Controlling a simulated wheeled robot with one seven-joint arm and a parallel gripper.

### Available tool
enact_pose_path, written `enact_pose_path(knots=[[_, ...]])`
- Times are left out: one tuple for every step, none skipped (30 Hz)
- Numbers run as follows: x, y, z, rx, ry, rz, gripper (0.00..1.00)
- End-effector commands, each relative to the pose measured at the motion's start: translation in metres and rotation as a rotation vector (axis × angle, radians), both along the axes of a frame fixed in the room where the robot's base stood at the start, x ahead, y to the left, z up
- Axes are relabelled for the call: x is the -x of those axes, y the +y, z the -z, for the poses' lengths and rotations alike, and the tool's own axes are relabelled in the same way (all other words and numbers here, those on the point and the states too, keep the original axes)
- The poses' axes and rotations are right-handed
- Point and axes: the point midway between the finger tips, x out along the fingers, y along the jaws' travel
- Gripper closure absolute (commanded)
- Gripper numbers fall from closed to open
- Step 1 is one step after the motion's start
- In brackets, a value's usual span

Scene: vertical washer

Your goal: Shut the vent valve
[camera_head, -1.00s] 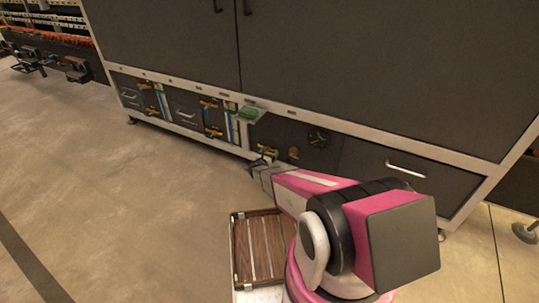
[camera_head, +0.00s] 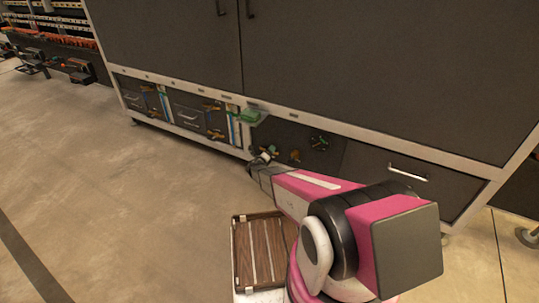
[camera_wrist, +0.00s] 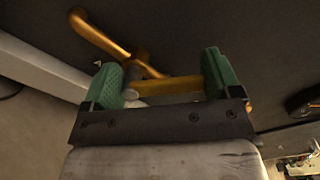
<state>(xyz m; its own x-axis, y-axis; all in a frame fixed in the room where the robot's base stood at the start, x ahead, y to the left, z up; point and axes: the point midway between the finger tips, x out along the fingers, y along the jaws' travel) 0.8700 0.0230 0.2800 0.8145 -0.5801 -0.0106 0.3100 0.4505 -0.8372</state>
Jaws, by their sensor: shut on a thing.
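My gripper (camera_head: 262,158) is at the low panel of the large dark cabinet, at the end of my pink arm. In the wrist view, my gripper (camera_wrist: 163,80) has green finger pads, one on each side of a brass valve handle (camera_wrist: 172,87), and is shut on it. A longer brass lever (camera_wrist: 100,35) runs up and left from the same fitting. Fingers and wrist hide part of the valve. In the head view, another brass valve (camera_head: 295,156) and a green-and-dark valve (camera_head: 319,142) sit to the right of my gripper. I see no label telling which is the vent valve.
A green tray-like part (camera_head: 251,115) juts out above my gripper. Drawers and several brass-handled valves line the panel to the left. A silver-handled drawer (camera_head: 408,173) is to the right. A slatted wooden piece (camera_head: 257,253) is beside my arm. The floor at left is clear.

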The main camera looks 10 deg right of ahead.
Motion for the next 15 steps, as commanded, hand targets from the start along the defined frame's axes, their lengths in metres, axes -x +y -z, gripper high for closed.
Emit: enact_pose_path(knots=[[0.007,-0.005,-0.006,0.042,0.019,0.020,0.59],[0.006,-0.005,-0.007,0.066,0.036,0.020,0.59],[0.006,-0.003,-0.007,0.096,0.057,0.020,0.59],[0.005,-0.003,-0.007,0.119,0.074,0.020,0.59],[0.004,-0.002,-0.008,0.140,0.089,0.020,0.59],[0.004,0.000,-0.008,0.170,0.110,0.019,0.59],[0.003,0.000,-0.008,0.191,0.125,0.019,0.59],[0.002,0.001,-0.008,0.213,0.141,0.019,0.59],[0.001,0.002,-0.009,0.239,0.161,0.018,0.59],[0.001,0.003,-0.009,0.260,0.175,0.018,0.59],[0.000,0.004,-0.009,0.279,0.187,0.017,0.59],[0.000,0.005,-0.009,0.304,0.205,0.017,0.59],[-0.001,0.006,-0.009,0.321,0.217,0.016,0.59],[-0.001,0.006,-0.010,0.337,0.229,0.016,0.59],[-0.002,0.007,-0.010,0.359,0.243,0.015,0.59]])
